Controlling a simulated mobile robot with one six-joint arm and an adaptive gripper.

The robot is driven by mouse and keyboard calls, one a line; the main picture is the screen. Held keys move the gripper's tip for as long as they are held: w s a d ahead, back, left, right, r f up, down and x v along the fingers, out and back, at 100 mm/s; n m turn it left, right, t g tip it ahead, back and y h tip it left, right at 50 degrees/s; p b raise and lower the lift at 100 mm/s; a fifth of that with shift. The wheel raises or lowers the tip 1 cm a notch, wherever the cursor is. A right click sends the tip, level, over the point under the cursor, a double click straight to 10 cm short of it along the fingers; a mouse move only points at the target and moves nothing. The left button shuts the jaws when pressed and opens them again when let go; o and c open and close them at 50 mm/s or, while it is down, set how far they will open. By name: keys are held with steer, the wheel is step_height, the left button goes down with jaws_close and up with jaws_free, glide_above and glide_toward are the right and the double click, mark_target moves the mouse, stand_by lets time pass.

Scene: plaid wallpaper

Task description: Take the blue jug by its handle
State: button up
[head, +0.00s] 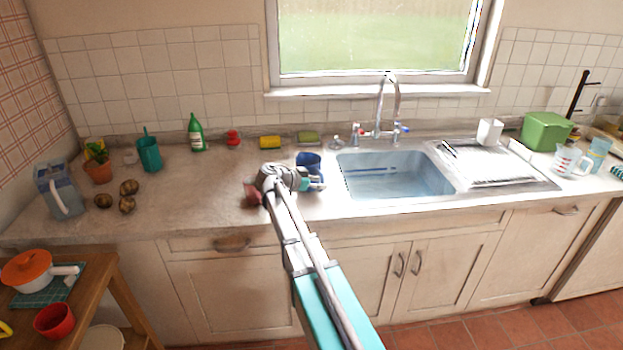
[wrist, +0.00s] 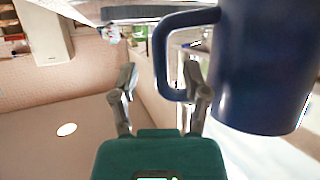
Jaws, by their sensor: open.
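The dark blue jug (head: 309,160) stands on the counter just left of the sink, partly hidden by my arm's end in the head view. In the wrist view the blue jug (wrist: 262,75) fills the right side, close up, with its squared handle loop pointing left. My gripper (wrist: 160,82) is open and empty. The handle's outer bar lies between the two fingers in the picture. The right finger shows over the loop's opening; I cannot tell how deep it reaches. In the head view my gripper (head: 304,181) is at the jug's near side.
A reddish object (head: 252,193) sits left of my wrist, partly hidden. The sink (head: 395,175) is right of the jug. A yellow sponge (head: 270,142) and a green sponge (head: 308,136) lie behind.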

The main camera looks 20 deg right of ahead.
steer(key=shift+x, duration=0.9)
jaws_close()
